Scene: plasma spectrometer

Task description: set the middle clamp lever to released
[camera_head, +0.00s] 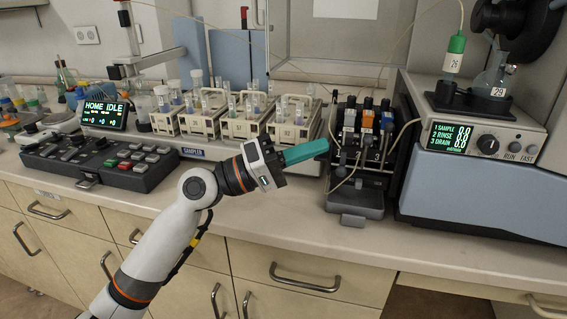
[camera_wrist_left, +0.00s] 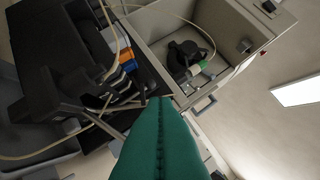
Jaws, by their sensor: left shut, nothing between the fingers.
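The pump block (camera_head: 355,195) stands on the bench right of centre, with three clamp channels side by side. The middle channel has an orange part (camera_head: 367,121) under a dark top, between a grey-white one (camera_head: 349,119) and a blue one (camera_head: 386,121). The exact position of the middle lever is too small to tell. My left gripper (camera_head: 326,145) has green fingers, shut and empty, pointing right at the pump's left side. In the left wrist view the fingertips (camera_wrist_left: 160,101) lie near the orange part (camera_wrist_left: 126,56); contact cannot be told. My right gripper is not in view.
Sampler racks with vials (camera_head: 243,129) stand behind and left of my gripper. A control panel (camera_head: 100,160) is at the left. The spectrometer unit (camera_head: 480,150) stands right of the pump. Thin tubes loop around the pump. The front bench strip (camera_head: 290,225) is clear.

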